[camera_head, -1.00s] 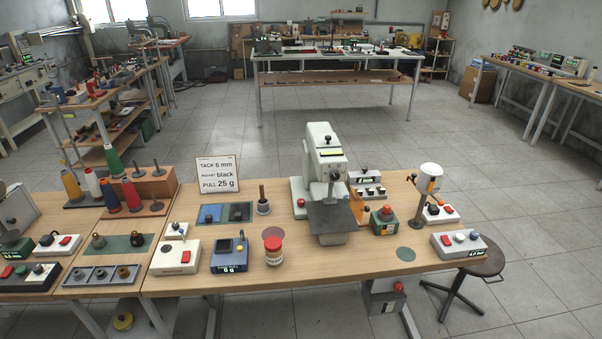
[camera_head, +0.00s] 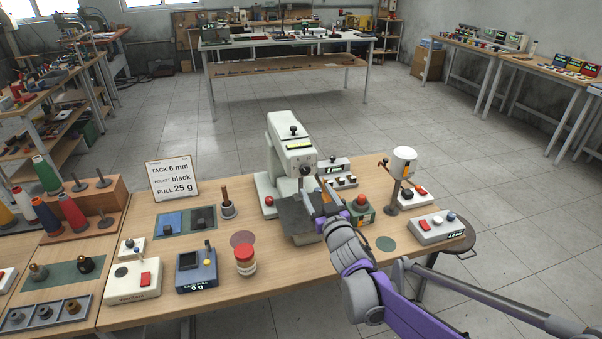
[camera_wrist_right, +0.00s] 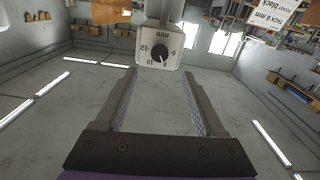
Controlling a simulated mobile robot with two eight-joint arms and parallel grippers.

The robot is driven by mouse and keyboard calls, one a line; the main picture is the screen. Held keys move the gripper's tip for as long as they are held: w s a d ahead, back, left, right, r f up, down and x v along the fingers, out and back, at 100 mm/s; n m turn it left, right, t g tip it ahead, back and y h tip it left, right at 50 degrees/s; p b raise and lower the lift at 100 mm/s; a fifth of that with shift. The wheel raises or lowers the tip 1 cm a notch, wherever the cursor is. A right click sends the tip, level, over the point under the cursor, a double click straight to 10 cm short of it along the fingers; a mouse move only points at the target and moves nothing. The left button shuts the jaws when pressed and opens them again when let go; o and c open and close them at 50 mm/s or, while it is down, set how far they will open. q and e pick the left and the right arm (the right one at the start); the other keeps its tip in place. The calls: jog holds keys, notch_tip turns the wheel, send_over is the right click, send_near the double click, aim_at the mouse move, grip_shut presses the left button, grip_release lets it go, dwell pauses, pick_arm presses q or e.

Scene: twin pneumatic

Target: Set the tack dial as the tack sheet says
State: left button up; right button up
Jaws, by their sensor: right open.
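The tack sheet (camera_head: 172,178) stands at the back left of the table and reads "TACK 6 mm", "black" and "PULL 25 g". The tack dial (camera_head: 306,170) is a black knob on the front of the white machine head (camera_head: 292,150). In the right wrist view the picture is upside down; the dial (camera_wrist_right: 160,57) shows a scale in mm with 6, 8, 10 and 12. Its white pointer seems to be near 8, but it is small. My right gripper (camera_wrist_right: 161,73) is open and empty, its fingertips just short of the dial, one to each side. My left gripper is out of view.
A grey plate (camera_head: 297,213) lies under the machine head. A green box with a red button (camera_head: 361,209) sits close to my right arm. A white lamp-like stand (camera_head: 402,165) is further right.

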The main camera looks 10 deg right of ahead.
aim_at(306, 171)
jog(key=w+p, duration=0.1)
jog(key=w, duration=0.8)
jog(key=shift+w+a, duration=0.1)
jog(key=shift+w, duration=0.2)
grip_shut()
